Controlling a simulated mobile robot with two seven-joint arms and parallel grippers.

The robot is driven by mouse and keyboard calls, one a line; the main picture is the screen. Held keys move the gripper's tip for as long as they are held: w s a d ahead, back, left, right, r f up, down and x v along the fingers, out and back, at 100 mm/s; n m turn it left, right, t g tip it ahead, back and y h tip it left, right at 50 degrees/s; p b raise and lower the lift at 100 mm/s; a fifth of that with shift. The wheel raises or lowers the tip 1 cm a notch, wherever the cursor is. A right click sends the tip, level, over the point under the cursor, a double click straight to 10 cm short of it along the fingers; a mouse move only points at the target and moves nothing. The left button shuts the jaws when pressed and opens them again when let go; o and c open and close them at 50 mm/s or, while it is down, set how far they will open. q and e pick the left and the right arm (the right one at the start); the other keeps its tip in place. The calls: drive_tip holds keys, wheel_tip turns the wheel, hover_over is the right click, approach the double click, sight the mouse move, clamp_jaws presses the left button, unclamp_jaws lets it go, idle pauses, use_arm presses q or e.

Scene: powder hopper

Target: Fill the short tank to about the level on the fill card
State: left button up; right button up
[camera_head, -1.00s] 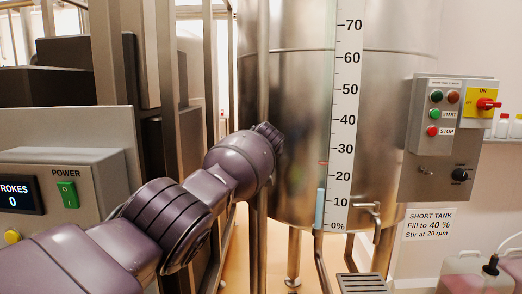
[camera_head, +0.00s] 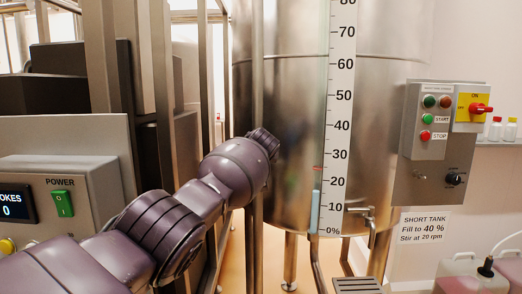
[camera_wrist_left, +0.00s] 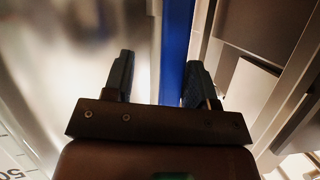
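The steel short tank (camera_head: 285,110) stands in the middle of the head view. Its white percent scale (camera_head: 341,110) has a sight tube beside it with a pale blue column (camera_head: 315,210) reaching a bit above 10, under 20. A small red mark (camera_head: 317,167) sits near 25. The fill card (camera_head: 425,226) reads "SHORT TANK, Fill to 40 %, Stir at 20 rpm". My left arm crosses toward the tank, its gripper hidden in the head view. In the left wrist view my left gripper (camera_wrist_left: 161,78) has its fingers apart, a blue upright strip (camera_wrist_left: 176,45) showing beyond them. My right gripper is out of view.
A control panel (camera_head: 414,148) with START, STOP and a red knob is on the right. At left, a grey box (camera_head: 88,180) carries a POWER switch and a strokes display (camera_head: 14,205) showing 0. Metal posts (camera_head: 167,80) stand left of the tank. Pink-filled jugs (camera_head: 460,275) are lower right.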

use_arm(q)
drive_tip(key=p+v, duration=0.3)
drive_tip(key=v, duration=0.7)
drive_tip(key=shift+s, duration=0.2)
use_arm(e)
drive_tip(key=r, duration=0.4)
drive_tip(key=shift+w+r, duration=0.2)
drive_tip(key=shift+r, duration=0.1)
use_arm(q)
drive_tip(key=shift+r, duration=0.1)
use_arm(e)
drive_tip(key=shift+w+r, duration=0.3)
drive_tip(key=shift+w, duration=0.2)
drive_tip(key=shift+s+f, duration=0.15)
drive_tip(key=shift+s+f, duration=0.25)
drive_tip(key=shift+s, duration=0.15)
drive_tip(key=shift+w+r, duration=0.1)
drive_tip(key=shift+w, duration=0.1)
